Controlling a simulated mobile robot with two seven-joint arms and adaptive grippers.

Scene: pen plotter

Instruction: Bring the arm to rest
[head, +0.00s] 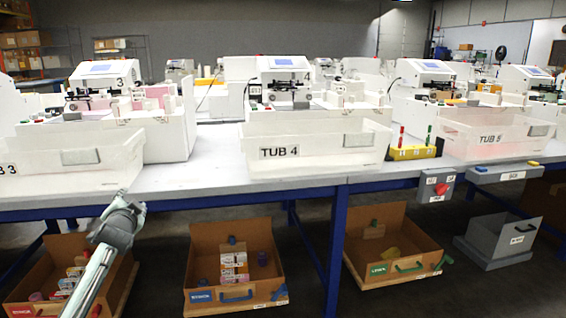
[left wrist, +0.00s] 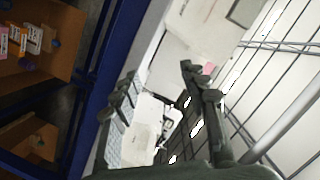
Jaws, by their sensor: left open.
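My left arm comes in from the lower left of the head view. My left gripper (head: 122,204) is in front of the table's front edge, below the tub marked 3 (head: 100,176), and holds nothing that I can see. In the left wrist view, my left gripper (left wrist: 158,84) has its two dark fingers spread apart with nothing between them. White machine parts show behind the fingers. My right gripper is in neither view.
The grey table (head: 210,180) on blue legs carries white plotters and the tub marked 4 (head: 365,172). Open brown boxes (head: 205,244) and a grey bin (head: 483,250) stand below it. A yellow pen holder (head: 410,153) and a grey box with a red button (head: 440,188) are right.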

